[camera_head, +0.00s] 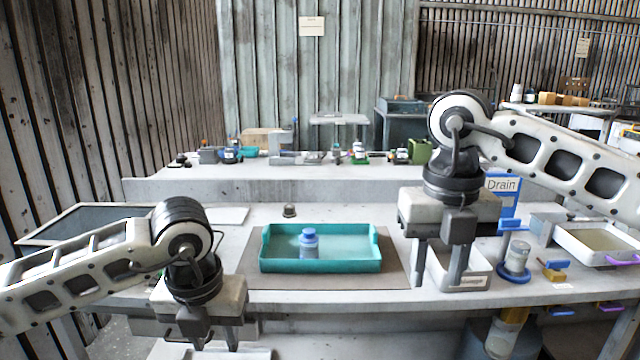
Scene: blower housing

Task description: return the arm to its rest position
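My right gripper (439,280) hangs on the right side of the table, pointing down. Its two fingers are apart with nothing between them, in front of a labelled white bin (474,278) that they partly hide. My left gripper (215,346) is low at the left, at the table's front edge, pointing down. Its fingers look apart and no object shows between them, though their tips are partly hard to make out. A teal tray (270,264) on a grey-brown mat (400,278) lies between the grippers. A blue-capped bottle (309,243) stands upright in it.
A small dark knob-like part (289,211) sits behind the tray. A raised back shelf (300,187) holds several small items. The table left of the tray is mostly clear.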

